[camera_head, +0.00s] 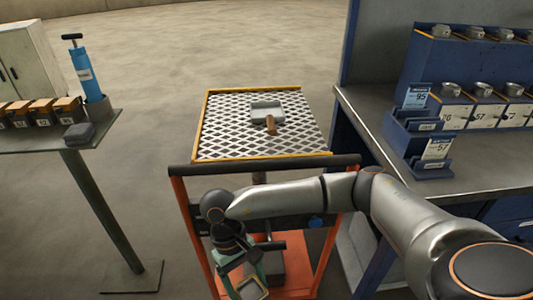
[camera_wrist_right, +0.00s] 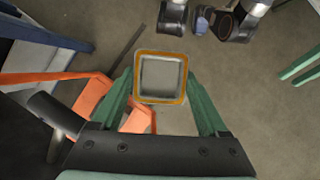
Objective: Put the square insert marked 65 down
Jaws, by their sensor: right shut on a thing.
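The square insert (camera_wrist_right: 161,54) has a yellow-orange rim and a grey recessed middle. In the right wrist view it sits between the two green fingers of my right gripper (camera_wrist_right: 160,90), which is shut on it. In the head view the insert (camera_head: 254,288) shows at the bottom, with my right gripper (camera_head: 243,276) in front of the orange trolley, below its top. The insert looks held in the air. I cannot read a 65 on it. My left gripper is not seen in the head view.
The orange trolley (camera_head: 206,124) has a mesh top with a grey scoop-like tool (camera_head: 267,111) on it. A blue rack (camera_head: 455,60) with labelled parts stands on the right bench (camera_head: 375,115). A side table (camera_head: 40,143) at left carries boxes and a blue pump (camera_head: 84,72).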

